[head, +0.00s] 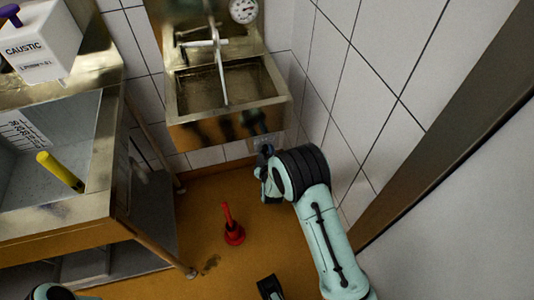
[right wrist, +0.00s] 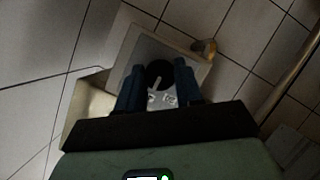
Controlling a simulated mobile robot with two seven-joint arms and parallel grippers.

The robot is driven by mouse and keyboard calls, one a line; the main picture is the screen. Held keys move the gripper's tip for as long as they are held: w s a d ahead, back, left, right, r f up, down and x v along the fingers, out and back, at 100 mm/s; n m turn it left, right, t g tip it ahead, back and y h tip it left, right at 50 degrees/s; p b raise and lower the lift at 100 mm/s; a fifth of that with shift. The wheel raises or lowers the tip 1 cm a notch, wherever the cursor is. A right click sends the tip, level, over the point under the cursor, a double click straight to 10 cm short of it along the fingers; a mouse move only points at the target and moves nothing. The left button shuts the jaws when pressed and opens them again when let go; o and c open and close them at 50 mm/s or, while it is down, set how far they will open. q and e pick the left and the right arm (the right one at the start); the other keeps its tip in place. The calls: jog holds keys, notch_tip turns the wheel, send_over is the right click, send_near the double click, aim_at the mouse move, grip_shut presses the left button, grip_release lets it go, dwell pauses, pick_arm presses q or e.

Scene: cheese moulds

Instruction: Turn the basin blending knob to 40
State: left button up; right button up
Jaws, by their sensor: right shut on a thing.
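The basin blending knob (right wrist: 158,73) is a round black knob with a pale pointer line, on a light plate with markings. In the right wrist view it sits between the two dark blue fingers of my right gripper (right wrist: 153,88), which is shut on it. The number under the pointer is too small to read. In the head view my right gripper (head: 262,150) is at the lower right front of the steel basin (head: 181,110), and the knob cannot be made out there.
A dial gauge (head: 243,10) hangs above the basin. A red plunger-like object (head: 233,232) stands on the orange floor. On the left are a steel sink bench (head: 105,150), a yellow-handled object (head: 60,172) and a white CAUSTIC container (head: 40,45). A tiled wall is close on the right.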

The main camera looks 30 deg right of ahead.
jog(key=o, duration=1)
jog(key=shift+s, duration=0.1)
jog(key=p+v, duration=0.1)
jog(key=v, duration=1.2)
jog(key=shift+s+a, duration=0.1)
jog(key=shift+a, duration=0.1)
